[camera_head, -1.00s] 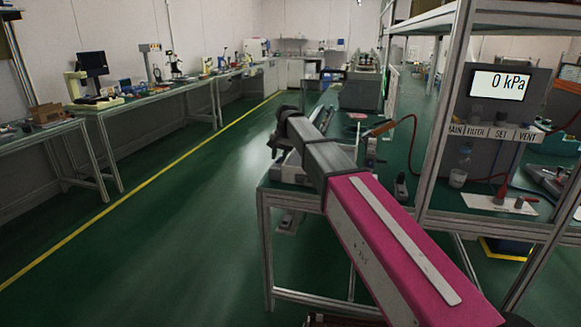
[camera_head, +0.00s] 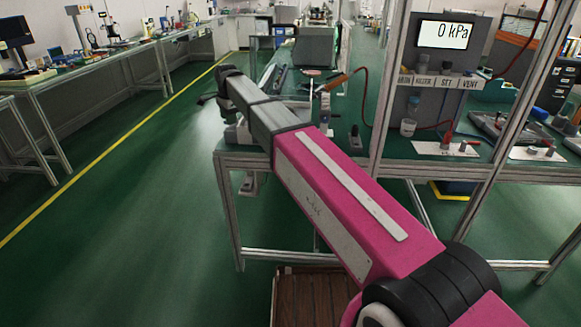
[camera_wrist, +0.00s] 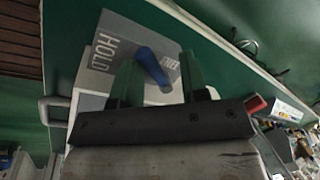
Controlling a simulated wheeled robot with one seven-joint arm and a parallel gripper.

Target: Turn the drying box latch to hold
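In the wrist view a grey plate (camera_wrist: 122,37) on the drying box carries the word HOLD (camera_wrist: 104,53) at left and a second, partly covered word that looks like FREE (camera_wrist: 170,68) at right. The blue latch lever (camera_wrist: 152,66) lies between these words, slanted, nearer the right-hand word. My gripper (camera_wrist: 158,76) is open, with one dark green finger on each side of the lever. Gaps show between the lever and both fingers; I cannot tell if either touches it. In the head view my arm hides the latch.
A workbench (camera_head: 245,158) carries clamps and small tools beside my arm. A brown slatted board (camera_head: 300,297) lies low in front. The green floor at left is clear.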

